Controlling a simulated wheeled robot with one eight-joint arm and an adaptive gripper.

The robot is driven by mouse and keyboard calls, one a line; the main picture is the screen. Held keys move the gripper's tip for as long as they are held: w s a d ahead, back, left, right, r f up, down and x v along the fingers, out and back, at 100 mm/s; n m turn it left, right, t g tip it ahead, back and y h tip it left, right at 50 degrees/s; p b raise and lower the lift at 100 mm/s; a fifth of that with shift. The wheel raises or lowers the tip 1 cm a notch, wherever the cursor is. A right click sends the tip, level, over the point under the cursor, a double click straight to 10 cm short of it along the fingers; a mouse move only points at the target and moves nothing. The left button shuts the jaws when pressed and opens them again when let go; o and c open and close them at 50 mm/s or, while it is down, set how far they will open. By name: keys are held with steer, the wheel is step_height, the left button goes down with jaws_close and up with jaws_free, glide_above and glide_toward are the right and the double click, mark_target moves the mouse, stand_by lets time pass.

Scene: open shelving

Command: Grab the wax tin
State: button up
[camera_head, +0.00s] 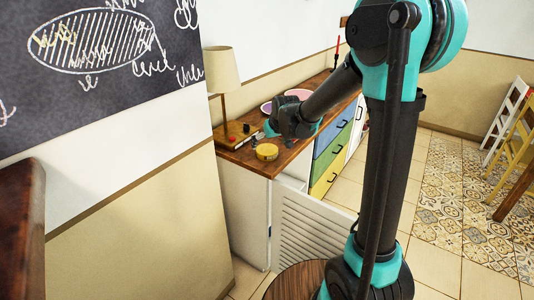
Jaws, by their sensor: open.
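A small round yellow tin (267,152), which looks like the wax tin, lies flat near the front end of the wooden cabinet top (285,161). My gripper (268,135) is at the end of my dark arm, just above and behind the tin in the picture. It is open and looks empty. The fingers are small and partly hidden by the gripper's own body, and I cannot tell the exact gap between them and the tin.
A lamp (222,72) with a cream shade stands at the left of the cabinet top. Small items with a red part (232,139) lie near its base. Pink round dishes (298,94) are farther back. A white louvred door (312,227) is below. Tiled floor lies right.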

mark_target(267, 149)
steer(key=shift+d+x, duration=0.2)
steer(key=shift+x, duration=2.25)
steer(key=shift+w, duration=0.1)
steer(key=c, duration=1.5)
steer(key=shift+r, duration=0.1)
